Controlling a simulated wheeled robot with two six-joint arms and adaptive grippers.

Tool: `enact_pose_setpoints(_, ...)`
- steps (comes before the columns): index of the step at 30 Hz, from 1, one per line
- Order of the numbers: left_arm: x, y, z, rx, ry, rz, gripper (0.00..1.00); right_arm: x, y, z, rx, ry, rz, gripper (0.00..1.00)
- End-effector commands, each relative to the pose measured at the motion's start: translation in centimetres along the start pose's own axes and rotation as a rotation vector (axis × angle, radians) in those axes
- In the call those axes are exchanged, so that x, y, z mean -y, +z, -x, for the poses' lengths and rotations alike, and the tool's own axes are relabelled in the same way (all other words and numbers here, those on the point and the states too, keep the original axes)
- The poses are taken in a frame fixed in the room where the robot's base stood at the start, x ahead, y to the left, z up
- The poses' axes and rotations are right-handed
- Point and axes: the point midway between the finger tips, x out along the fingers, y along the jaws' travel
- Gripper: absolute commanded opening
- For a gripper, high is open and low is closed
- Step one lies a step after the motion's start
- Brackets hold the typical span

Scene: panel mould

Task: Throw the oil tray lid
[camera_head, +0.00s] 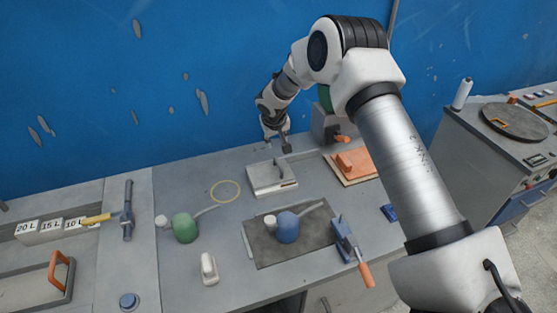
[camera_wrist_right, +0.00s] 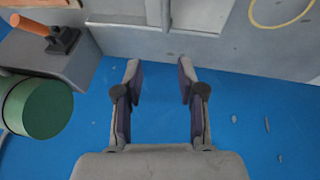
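A flat light-grey tray-like box (camera_head: 272,181) with a small dark handle on its right side lies at the back middle of the bench; I take it for the oil tray with its lid, but cannot tell lid from tray. My right gripper (camera_head: 277,147) is just behind it at the bench's back edge. In the right wrist view the gripper (camera_wrist_right: 159,70) is open with nothing between its fingers, and the grey box (camera_wrist_right: 190,17) shows at the top, beyond the fingertips. My left gripper is not in view.
A green can (camera_head: 184,228) and a blue can (camera_head: 287,227) with spouts stand in front, the blue one on a dark plate (camera_head: 262,250). A yellow ring (camera_head: 224,191) lies left of the box. An orange block (camera_head: 354,162) is to the right. A blue wall (camera_head: 120,80) stands behind.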

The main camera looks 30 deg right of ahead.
Motion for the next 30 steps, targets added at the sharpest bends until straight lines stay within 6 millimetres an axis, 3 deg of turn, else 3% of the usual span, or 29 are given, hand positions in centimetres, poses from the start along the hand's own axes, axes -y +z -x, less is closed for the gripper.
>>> enact_pose_setpoints(1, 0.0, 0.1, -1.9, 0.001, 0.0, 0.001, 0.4, 0.4, 0.7, -1.7, -0.001, 0.0, 0.0, 0.39)
enact_pose_setpoints(3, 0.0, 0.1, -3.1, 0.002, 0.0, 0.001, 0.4, 0.7, 1.2, -2.8, -0.001, 0.0, 0.001, 0.39)
enact_pose_setpoints(9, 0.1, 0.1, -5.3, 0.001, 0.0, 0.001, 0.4, 1.1, 2.0, -4.8, -0.001, -0.001, 0.0, 0.39)
enact_pose_setpoints(14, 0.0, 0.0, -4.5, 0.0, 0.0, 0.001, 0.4, 1.0, 1.9, -5.6, 0.002, 0.0, 0.001, 0.39)
enact_pose_setpoints(24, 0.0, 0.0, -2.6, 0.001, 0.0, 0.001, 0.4, 1.0, 1.9, -11.6, 0.0, 0.0, 0.001, 0.39)
enact_pose_setpoints(30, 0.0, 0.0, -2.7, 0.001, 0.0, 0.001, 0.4, 1.0, 1.9, -12.4, -0.001, -0.001, 0.0, 0.39)
